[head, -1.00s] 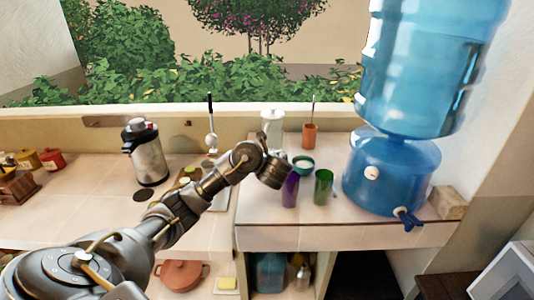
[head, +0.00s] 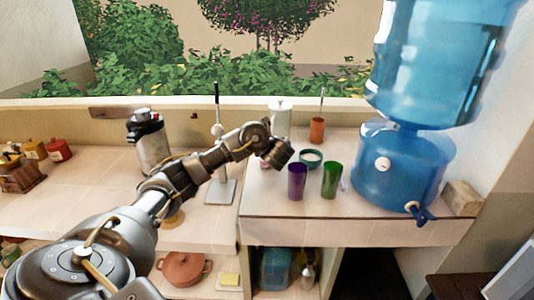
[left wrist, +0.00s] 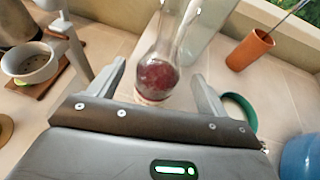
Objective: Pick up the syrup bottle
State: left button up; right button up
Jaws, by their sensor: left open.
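The syrup bottle (left wrist: 158,75) is a clear glass bottle with dark red liquid in its round lower part. In the left wrist view it stands on the counter, between and beyond the fingertips of my left gripper (left wrist: 158,88). The gripper is open and not closed on it; I cannot tell whether a finger touches it. In the head view my left gripper (head: 278,155) is above the back of the counter and mostly hides the bottle. My right gripper is not in view.
A purple cup (head: 297,182), a green cup (head: 331,180) and a green bowl (head: 311,158) stand close right of the gripper. A terracotta cup (head: 317,130) and a pale canister (head: 280,120) are behind. A blue water dispenser (head: 400,165) is right; a metal stand (head: 220,192) is left.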

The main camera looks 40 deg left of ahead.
pick_arm(q)
jog(key=b+x, duration=0.1)
jog(key=x, duration=0.2)
jog(key=shift+s+a+f+b, duration=0.1)
jog(key=shift+f+b, duration=0.2)
jog(key=shift+b, duration=0.05)
jog(key=shift+x, duration=0.85)
jog(key=shift+r, duration=0.1)
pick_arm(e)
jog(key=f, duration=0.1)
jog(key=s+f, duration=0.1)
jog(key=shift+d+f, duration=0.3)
pick_arm(q)
jog(key=c, duration=1.4)
